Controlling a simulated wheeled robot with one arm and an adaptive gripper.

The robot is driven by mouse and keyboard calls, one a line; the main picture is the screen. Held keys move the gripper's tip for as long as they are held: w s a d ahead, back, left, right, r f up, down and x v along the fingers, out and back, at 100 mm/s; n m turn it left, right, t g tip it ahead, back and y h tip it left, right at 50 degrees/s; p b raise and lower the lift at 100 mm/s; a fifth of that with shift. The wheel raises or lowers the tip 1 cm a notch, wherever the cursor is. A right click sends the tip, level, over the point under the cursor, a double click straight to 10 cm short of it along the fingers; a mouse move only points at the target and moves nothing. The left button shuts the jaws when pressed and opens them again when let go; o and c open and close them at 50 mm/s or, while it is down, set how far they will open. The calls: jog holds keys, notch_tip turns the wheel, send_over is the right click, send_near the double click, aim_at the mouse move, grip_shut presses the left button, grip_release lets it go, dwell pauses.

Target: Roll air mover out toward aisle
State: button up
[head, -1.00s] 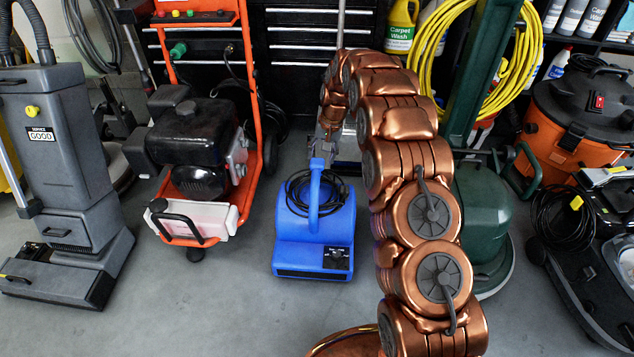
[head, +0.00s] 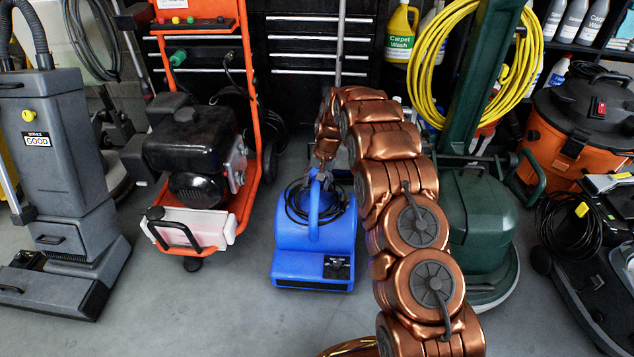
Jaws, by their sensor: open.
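The air mover (head: 312,262) is a blue box-shaped unit with an upright loop handle (head: 314,208) and a black cord (head: 336,203) coiled around the handle. It stands on the grey floor near the middle of the head view. My copper arm arcs from the lower right up and over behind it. My gripper (head: 321,176) is small in the view, pointing down at the top of the handle. It is open, with the fingertips at or just behind the handle top; I cannot tell whether they touch it.
An orange-framed machine (head: 196,160) stands close on the left, with a grey upright floor cleaner (head: 65,170) beyond it. A green floor machine (head: 478,225) stands on the right, partly behind my arm. Black drawers (head: 300,60) are behind. The floor in front (head: 230,315) is clear.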

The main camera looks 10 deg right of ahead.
jog(key=shift+c, duration=0.2)
jog(key=shift+r, duration=0.1)
grip_shut()
